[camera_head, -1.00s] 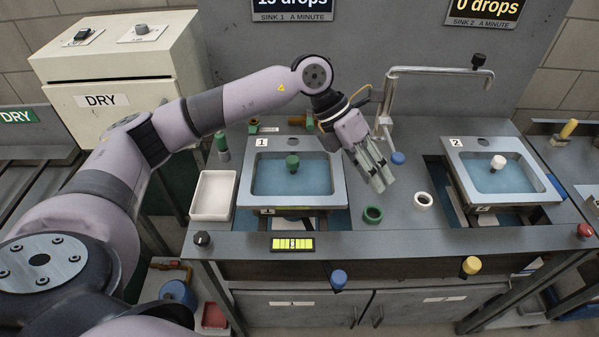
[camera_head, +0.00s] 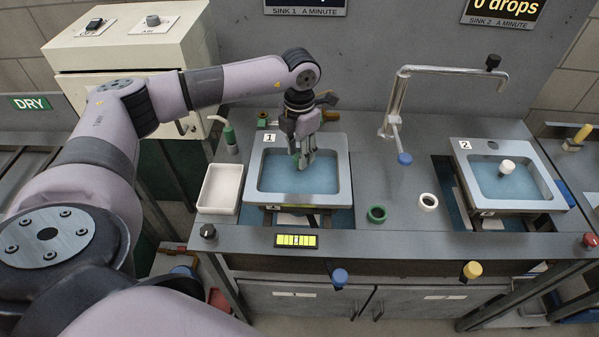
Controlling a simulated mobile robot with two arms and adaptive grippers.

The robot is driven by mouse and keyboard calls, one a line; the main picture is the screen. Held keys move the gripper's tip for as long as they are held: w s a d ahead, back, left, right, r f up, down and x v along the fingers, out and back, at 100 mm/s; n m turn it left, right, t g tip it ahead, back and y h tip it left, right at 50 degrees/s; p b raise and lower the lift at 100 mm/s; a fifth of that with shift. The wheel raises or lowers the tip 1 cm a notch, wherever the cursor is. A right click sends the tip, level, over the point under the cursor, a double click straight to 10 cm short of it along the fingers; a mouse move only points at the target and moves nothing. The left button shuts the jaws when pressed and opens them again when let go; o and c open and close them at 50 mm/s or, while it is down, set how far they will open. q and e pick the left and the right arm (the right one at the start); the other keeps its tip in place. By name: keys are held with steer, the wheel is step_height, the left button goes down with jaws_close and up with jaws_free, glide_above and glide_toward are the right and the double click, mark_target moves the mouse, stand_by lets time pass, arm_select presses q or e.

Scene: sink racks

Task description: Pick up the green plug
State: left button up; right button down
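My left gripper (camera_head: 303,163) points down into the sink marked 1 (camera_head: 344,183), over its blue water (camera_head: 322,180). Its fingers look close together, but I cannot tell whether they are shut on something. The green plug does not show now; the place where it stood in this sink is behind my fingers. My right gripper is not in view.
Sink 2 (camera_head: 470,175) holds a white plug (camera_head: 507,167). A white tray (camera_head: 220,188) sits left of sink 1.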

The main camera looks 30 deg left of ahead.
mark_target(300, 181)
arm_select(q)
step_height(300, 181, down, 6)
steer(key=shift+r+p, duration=0.1)
steer(key=shift+p, duration=0.6)
steer(key=shift+f, duration=0.5)
steer(key=shift+c, duration=0.6)
jaws_close()
